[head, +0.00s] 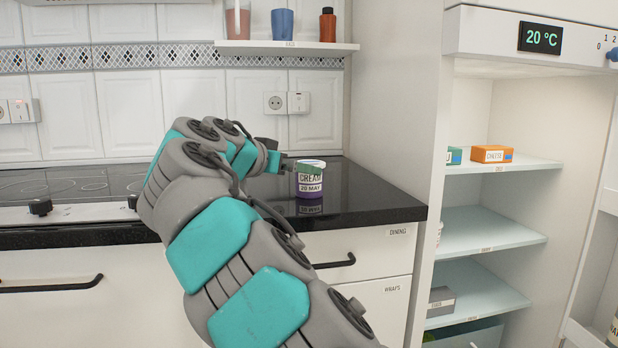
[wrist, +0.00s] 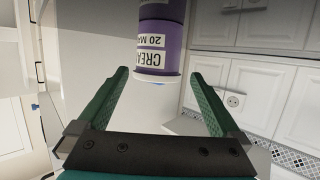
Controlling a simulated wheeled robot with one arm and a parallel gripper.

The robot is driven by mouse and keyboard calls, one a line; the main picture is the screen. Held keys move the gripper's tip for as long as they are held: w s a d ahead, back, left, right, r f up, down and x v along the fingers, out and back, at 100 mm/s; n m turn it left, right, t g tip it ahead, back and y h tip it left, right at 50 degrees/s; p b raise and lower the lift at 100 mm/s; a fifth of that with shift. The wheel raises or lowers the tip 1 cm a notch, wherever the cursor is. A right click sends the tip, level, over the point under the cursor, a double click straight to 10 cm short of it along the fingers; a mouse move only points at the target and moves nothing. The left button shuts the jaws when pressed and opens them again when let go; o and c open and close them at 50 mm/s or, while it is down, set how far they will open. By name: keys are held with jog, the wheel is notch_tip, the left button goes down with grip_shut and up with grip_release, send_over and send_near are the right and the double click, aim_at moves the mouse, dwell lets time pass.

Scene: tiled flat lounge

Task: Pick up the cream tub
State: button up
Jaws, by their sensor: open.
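The cream tub (head: 311,187) stands upright on the black counter, to the right of the hob in the head view. It is purple with a white lid and labels reading CREAM and 20 MAY. A green strip shows just under its lid; I cannot tell whether it is a finger. My gripper (head: 290,166) is level with the tub's upper part, at its left in the head view. In the wrist view the tub (wrist: 160,27) appears upside down, ahead between the two green fingers of my open gripper (wrist: 162,74). Gaps show on both sides, and nothing is held.
The black counter (head: 372,200) has free room right of the tub, up to a tall white side panel. A wall shelf (head: 290,47) with cups and a bottle hangs above. The open fridge (head: 490,225) at right holds several boxes. The hob (head: 75,185) lies at left.

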jog(key=shift+x, duration=2.75)
jog(key=shift+d+r, duration=0.1)
jog(key=shift+d, duration=0.1)
jog(key=shift+c, duration=0.4)
jog(key=c, duration=1.3)
jog(key=shift+o, duration=0.2)
jog(key=shift+r, duration=0.15)
